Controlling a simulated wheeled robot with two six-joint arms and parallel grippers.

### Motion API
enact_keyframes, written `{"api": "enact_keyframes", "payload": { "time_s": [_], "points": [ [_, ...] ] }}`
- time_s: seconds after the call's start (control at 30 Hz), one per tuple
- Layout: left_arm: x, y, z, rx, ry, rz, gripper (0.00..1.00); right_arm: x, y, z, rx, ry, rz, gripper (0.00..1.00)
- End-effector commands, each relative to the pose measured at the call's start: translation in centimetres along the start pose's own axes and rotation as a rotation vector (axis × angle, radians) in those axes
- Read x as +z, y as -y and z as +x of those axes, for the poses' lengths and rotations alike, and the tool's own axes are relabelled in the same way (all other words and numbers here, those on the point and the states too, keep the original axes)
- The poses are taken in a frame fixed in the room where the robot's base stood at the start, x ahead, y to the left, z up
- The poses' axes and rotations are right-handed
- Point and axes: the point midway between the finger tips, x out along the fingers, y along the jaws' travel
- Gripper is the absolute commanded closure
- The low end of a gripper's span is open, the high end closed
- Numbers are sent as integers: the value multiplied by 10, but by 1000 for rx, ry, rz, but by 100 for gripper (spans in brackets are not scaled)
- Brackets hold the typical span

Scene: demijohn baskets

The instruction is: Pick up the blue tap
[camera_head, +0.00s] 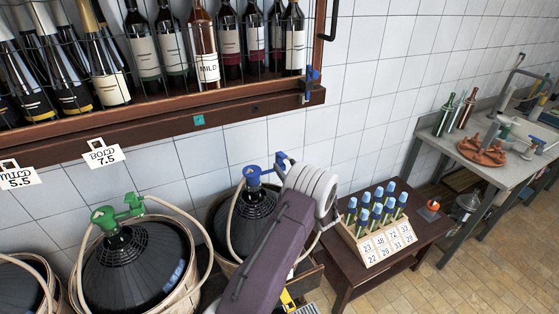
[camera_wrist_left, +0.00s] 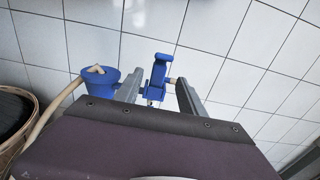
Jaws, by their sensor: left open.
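The blue tap (camera_head: 253,177) sits on top of the dark demijohn (camera_head: 250,211) in the middle basket in the head view. In the left wrist view the narrow upright part of the blue tap (camera_wrist_left: 158,78) stands between the two grey fingers of my left gripper (camera_wrist_left: 160,76). The fingers are apart, with a gap visible on each side of it. The tap's wider round blue part lies left of the left finger. In the head view my purple left arm reaches up beside the tap and hides part of the basket. The right gripper is not in view.
A green tap (camera_head: 117,213) tops the left demijohn (camera_head: 132,270). A bottle shelf (camera_head: 190,122) overhangs the back wall. A low brown table (camera_head: 344,272) with a numbered rack (camera_head: 381,242) of blue-topped items stands right. A grey workbench (camera_head: 467,180) stands farther right, with tiled floor between.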

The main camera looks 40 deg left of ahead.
Motion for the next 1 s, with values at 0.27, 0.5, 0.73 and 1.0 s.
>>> {"api": "enact_keyframes", "payload": {
  "time_s": [0.27,0.5,0.73,1.0],
  "points": [
    [0,-2,35,2,-1,-1,53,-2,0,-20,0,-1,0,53],
    [-1,-2,35,1,-1,-1,72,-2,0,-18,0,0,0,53],
    [0,-2,34,1,0,-1,100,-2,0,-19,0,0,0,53],
    [7,-2,35,1,2,-3,100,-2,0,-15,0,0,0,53]
  ]
}}
